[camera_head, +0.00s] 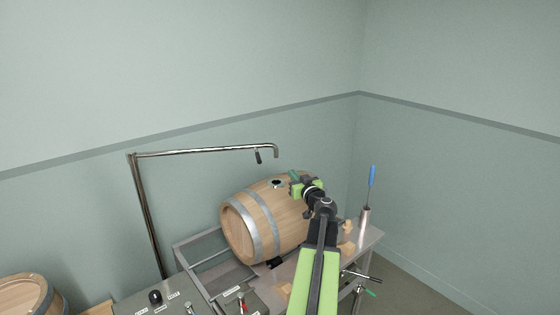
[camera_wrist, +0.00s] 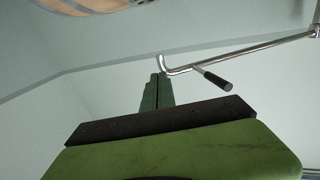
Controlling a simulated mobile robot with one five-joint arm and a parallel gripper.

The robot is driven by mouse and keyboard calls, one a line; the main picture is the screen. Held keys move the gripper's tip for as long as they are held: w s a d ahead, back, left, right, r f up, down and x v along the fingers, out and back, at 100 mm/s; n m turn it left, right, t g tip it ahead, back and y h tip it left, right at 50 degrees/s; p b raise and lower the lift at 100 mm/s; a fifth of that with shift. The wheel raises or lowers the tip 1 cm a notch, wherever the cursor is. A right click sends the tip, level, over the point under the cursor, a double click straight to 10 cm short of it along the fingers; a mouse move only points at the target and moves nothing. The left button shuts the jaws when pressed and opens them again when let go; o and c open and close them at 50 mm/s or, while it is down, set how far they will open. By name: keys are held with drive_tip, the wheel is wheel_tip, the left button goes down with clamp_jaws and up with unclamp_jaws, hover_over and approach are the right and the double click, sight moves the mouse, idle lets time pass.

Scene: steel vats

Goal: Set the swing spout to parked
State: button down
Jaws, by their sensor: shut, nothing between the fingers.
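The swing spout (camera_head: 205,152) is a shiny steel pipe. It runs level from a tall post at the left and bends down at its right end. A dark handle (camera_head: 258,156) hangs from it near that end. The spout's tip lies up and left of my gripper (camera_head: 293,177), which is over the barrel's top right. In the wrist view the green fingers of my gripper (camera_wrist: 158,80) are closed together and empty. The spout (camera_wrist: 250,49) and its handle (camera_wrist: 212,79) show beyond them, with no contact that I can make out.
A wooden barrel (camera_head: 253,225) with steel hoops lies on a metal stand (camera_head: 195,240). A blue-handled tool stands in a metal holder (camera_head: 364,228) at the right. A control panel (camera_head: 150,306) with a black knob (camera_head: 155,296) is at the lower left.

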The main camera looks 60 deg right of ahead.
sight(277, 157)
drive_tip(key=x, duration=1.4)
drive_tip(key=shift+f, duration=0.1)
